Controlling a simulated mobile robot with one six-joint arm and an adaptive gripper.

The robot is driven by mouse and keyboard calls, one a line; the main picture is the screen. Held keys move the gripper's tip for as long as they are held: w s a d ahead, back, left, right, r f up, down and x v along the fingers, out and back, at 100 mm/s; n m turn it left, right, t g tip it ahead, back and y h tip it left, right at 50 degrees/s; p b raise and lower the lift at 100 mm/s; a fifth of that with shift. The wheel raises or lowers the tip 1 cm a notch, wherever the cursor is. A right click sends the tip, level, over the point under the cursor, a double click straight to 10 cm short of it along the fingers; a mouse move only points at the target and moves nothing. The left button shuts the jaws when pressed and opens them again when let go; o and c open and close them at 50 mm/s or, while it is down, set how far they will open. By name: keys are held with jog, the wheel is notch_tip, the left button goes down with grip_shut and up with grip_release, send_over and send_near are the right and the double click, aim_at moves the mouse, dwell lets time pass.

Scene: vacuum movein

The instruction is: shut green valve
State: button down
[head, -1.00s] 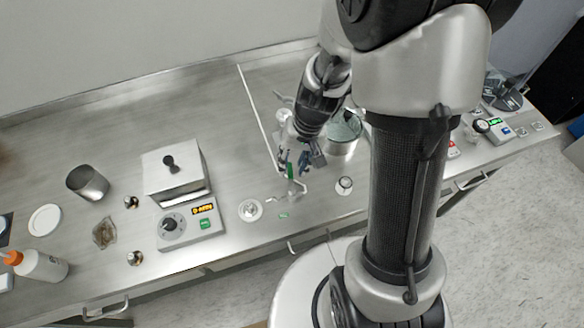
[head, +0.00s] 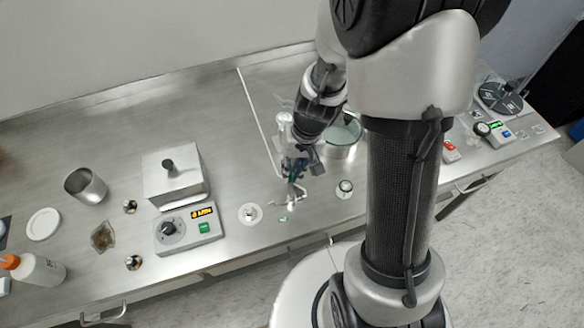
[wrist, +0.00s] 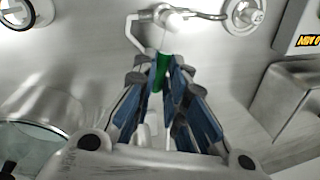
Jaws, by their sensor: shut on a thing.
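The green valve handle (wrist: 162,70) shows in the wrist view, upright in the picture, between the blue-padded fingers of my gripper (wrist: 163,75). The fingers are shut on it. The handle joins white and metal pipework (wrist: 172,18) at the top of the wrist view. In the head view my gripper (head: 293,172) is at the pipework on the steel bench, and the fingers mostly hide the green handle.
A grey box with a display and knob (head: 188,228) stands to the left, with a metal block (head: 172,185) behind it. A glass vessel (head: 343,135) stands close behind my gripper to the right. A white round fitting (head: 250,212) is near the bench's front edge.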

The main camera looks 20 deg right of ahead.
dwell(0.4)
jog(key=shift+w+a+f+n+b, duration=0.15)
jog(key=shift+a+n+b, duration=0.3)
jog(key=shift+n, duration=0.35)
jog(key=shift+a+n+g, duration=0.25)
jog(key=shift+n+g, duration=0.05)
jog(key=shift+n, duration=0.5)
jog(key=c, duration=1.6)
grip_release()
jog(key=shift+c, duration=0.2)
notch_tip(320, 180, up, 12)
jog(key=d, duration=0.2)
jog(key=shift+d, duration=0.15)
